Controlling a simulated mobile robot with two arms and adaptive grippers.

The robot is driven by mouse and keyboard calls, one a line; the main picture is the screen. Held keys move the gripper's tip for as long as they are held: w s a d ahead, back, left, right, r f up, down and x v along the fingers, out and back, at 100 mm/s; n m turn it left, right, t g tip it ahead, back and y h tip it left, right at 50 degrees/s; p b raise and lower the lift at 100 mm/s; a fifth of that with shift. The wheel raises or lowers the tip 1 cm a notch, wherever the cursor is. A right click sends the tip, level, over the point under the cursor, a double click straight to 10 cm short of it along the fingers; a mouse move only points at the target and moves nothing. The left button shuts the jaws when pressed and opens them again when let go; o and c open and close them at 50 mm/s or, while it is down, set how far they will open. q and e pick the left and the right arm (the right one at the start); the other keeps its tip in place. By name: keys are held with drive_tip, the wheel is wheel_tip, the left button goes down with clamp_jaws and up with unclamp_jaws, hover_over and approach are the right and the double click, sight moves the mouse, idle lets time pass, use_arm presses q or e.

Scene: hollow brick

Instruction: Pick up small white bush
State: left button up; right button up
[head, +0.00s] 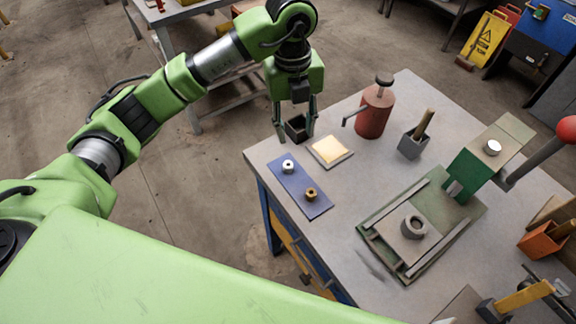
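The small white bush (288,166) is a short white ring with a dark hole. It stands upright on a blue mat (313,203) near the table's left edge. A brass-coloured bush (310,194) stands on the same mat, nearer to me. My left gripper (295,128) points down beyond the white bush, at the table's far left corner. Its two fingers are apart, with a small black box (296,129) showing between or behind them; I cannot tell whether they touch it. My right gripper is not in view.
A tray with a yellowish pad (329,150), a red oil can (375,110) and a grey holder (412,146) stand right of the mat. A green press (482,165) and a grey fixture with a ring (413,228) fill the table's middle. Bare tabletop lies around the mat.

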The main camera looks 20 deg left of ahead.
use_arm(q)
drive_tip(key=a, duration=0.2)
drive_tip(key=p, duration=0.2)
hover_over(288, 167)
drive_tip(key=shift+y, duration=0.3)
drive_tip(key=f, duration=0.5)
drive_tip(key=w+f, duration=0.1)
drive_tip(key=f, duration=0.2)
drive_tip(key=shift+f, duration=0.1)
drive_tip(key=shift+f+p, duration=0.3)
drive_tip(key=shift+p, duration=0.05)
drive_tip(key=f, duration=0.1)
drive_tip(key=f+p, duration=0.1)
drive_tip(key=f, duration=0.1)
drive_tip(key=shift+a+f+p, duration=0.25)
drive_tip(key=shift+f+p, duration=0.1)
drive_tip(key=shift+p, duration=0.05)
drive_tip(key=shift+f, duration=0.5)
drive_tip(key=c, duration=0.9)
